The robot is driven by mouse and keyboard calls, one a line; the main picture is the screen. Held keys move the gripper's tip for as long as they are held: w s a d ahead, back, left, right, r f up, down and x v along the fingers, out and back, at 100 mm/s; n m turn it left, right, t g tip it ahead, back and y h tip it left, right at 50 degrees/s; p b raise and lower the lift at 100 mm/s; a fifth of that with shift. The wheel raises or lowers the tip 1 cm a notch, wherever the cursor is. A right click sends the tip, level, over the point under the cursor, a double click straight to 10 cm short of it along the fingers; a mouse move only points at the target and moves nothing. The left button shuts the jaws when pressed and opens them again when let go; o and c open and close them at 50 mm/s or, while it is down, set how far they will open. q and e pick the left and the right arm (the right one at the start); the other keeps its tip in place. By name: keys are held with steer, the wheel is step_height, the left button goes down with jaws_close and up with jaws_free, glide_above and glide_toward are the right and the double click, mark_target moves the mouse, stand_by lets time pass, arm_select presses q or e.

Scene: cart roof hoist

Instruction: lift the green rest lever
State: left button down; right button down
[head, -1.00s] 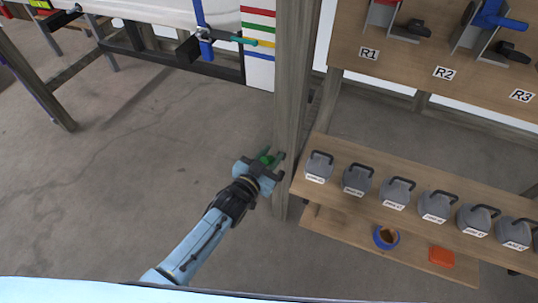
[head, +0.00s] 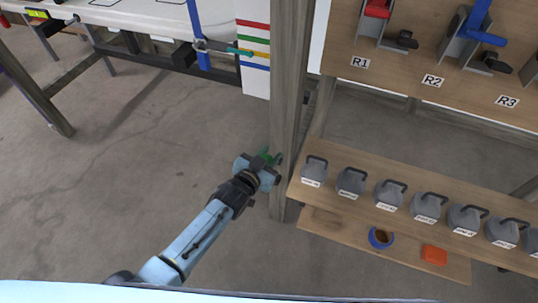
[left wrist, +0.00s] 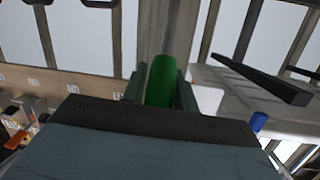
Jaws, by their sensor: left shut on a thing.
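The green rest lever (head: 265,156) shows as a short green piece at my left gripper (head: 269,159), in front of the wooden post in the head view. In the left wrist view its green rounded grip (left wrist: 160,82) stands between the two dark fingers of my left gripper (left wrist: 161,88). The gripper is shut on it. The lever's far end and its pivot are hidden by the gripper and the post. My right gripper is not in view.
The wooden post (head: 287,110) rises close behind the left gripper. To its right a shelf (head: 335,200) bears several grey weights (head: 350,182), with a blue-rimmed cup (head: 381,238) and an orange block (head: 433,254) below. Open floor (head: 130,190) lies to the left.

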arm_select(q)
steer(key=shift+w+r, duration=0.1)
steer(key=shift+r, duration=0.05)
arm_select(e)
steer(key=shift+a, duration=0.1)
arm_select(q)
steer(key=c, duration=1.1)
jaws_free()
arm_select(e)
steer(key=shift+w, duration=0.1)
arm_select(q)
steer(key=shift+s+a, duration=0.15)
steer(key=shift+s, duration=0.15)
steer(key=p+v, duration=0.3)
steer(key=v, duration=1)
steer(key=shift+p, duration=0.35)
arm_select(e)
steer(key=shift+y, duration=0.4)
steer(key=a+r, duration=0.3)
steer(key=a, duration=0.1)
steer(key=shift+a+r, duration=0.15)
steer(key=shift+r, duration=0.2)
arm_select(q)
steer(key=shift+c, duration=0.2)
